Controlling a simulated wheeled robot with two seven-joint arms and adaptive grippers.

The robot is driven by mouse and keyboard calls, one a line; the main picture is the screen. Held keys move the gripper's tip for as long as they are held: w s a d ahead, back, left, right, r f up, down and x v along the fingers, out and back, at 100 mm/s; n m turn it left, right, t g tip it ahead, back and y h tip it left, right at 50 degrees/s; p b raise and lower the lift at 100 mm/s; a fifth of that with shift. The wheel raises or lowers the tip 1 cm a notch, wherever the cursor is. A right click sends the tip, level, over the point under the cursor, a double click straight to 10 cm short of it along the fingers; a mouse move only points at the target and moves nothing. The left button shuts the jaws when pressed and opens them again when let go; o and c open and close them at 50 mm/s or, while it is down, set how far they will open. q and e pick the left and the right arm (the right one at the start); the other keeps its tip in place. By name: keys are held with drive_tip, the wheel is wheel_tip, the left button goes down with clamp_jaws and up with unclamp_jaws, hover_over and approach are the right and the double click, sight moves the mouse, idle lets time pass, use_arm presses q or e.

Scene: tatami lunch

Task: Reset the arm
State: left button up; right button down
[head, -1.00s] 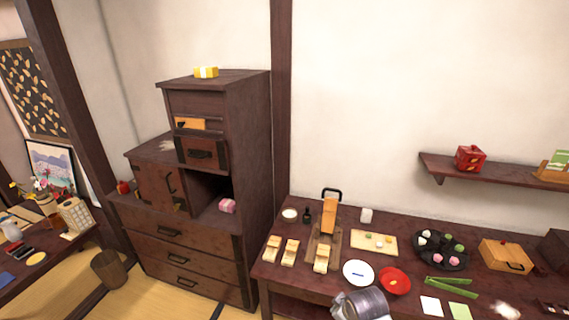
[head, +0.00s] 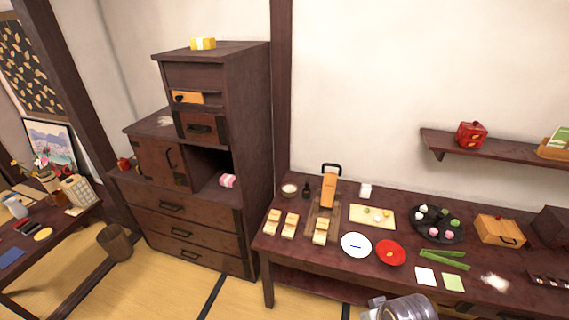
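A grey, rounded part of one of my arms (head: 405,308) shows at the bottom edge of the head view, in front of the dark table (head: 285,245). I cannot tell which arm it belongs to. No fingertips show, so neither gripper is in view. The arm part appears apart from the things on the table.
The table holds a white plate (head: 356,245), a red plate (head: 390,252), a black tray (head: 452,238) and a wooden box (head: 499,231). A stepped dark cabinet (head: 253,150) stands left of it. Tatami floor (head: 180,295) is open in front of the cabinet.

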drive_tip(key=s+f+g+b, duration=0.1)
drive_tip(key=s+f+b, duration=0.15)
drive_tip(key=f, duration=3.15)
drive_tip(key=s+d+f, duration=0.2)
drive_tip(key=s+f, duration=0.9)
drive_tip(key=s+d+f+g+b, duration=0.1)
drive_tip(key=s+d+f, duration=0.1)
drive_tip(key=s+f, duration=0.9)
drive_tip(key=shift+s+d+f+g+b, duration=0.2)
drive_tip(key=shift+s+f+g+b, duration=0.1)
drive_tip(key=shift+s, duration=0.3)
